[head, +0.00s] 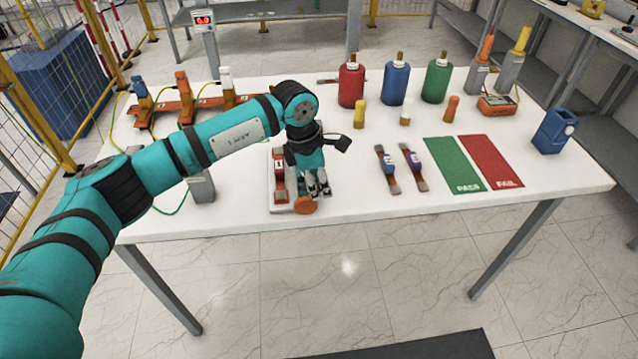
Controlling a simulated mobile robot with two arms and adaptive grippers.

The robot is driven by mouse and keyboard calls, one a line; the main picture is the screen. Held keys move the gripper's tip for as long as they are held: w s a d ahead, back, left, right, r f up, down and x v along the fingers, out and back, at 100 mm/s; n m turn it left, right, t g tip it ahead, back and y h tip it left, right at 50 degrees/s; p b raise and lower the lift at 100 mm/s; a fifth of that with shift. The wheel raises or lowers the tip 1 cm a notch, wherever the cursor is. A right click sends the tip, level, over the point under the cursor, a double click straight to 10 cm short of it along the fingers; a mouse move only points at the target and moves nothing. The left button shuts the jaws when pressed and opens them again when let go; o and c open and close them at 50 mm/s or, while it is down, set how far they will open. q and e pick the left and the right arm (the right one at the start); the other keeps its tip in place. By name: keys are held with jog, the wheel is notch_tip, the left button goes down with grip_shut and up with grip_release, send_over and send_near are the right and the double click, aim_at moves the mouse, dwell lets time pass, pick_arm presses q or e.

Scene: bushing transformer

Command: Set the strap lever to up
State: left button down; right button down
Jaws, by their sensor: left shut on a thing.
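The strap lever device stands near the table's front edge. It has a white base (284,208), a brown-red upright strap (279,172) with a label "1", and an orange rounded knob (305,205) at the front, which I take as the strap lever's end. My left gripper (317,192) points down over the right side of this device, right behind the knob. Its fingers look shut on the lever, but they hide the grip point and most of the lever. The lever's exact angle is hard to tell. My right gripper is out of view.
Red (351,84), blue (395,82) and green (436,80) bottles stand behind. Two small straps (387,168) lie to the right, then the green PASS mat (454,165) and red FAIL mat (490,162). The front right tabletop is clear.

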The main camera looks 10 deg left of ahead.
pick_arm(q)
jog(key=c, duration=1.2)
grip_release()
jog(key=v, duration=1.1)
jog(key=shift+r, duration=0.4)
jog(key=shift+w+a, duration=0.1)
